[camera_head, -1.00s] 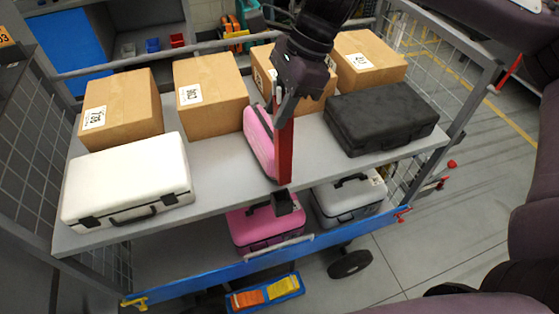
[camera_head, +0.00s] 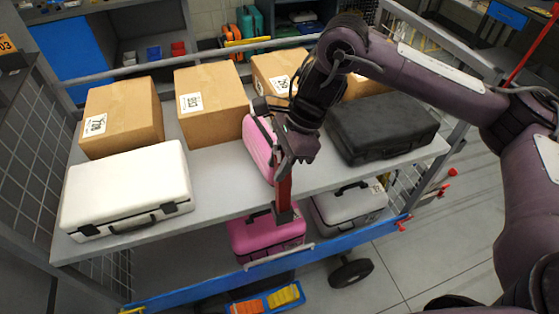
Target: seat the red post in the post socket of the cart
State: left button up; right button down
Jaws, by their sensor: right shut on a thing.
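The red post (camera_head: 284,192) stands about upright at the front edge of the cart's upper shelf (camera_head: 225,204). My right gripper (camera_head: 286,170) is shut on the post from above. The gripper and wrist hide the post's upper part. The post's lower end meets the small dark post socket (camera_head: 286,216) at the shelf's front edge. I cannot tell how deep it sits in it. My left gripper is not in view.
A pink case (camera_head: 260,148) stands just behind the post, close to my gripper. A white case (camera_head: 127,188) lies at left and a black case (camera_head: 384,127) at right. Cardboard boxes (camera_head: 210,103) line the back. A pink case (camera_head: 266,236) sits on the lower shelf.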

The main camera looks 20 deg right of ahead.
jog(key=c, duration=1.1)
grip_release()
jog(key=shift+r, duration=0.1)
jog(key=v, duration=1.2)
jog(key=shift+s, duration=0.1)
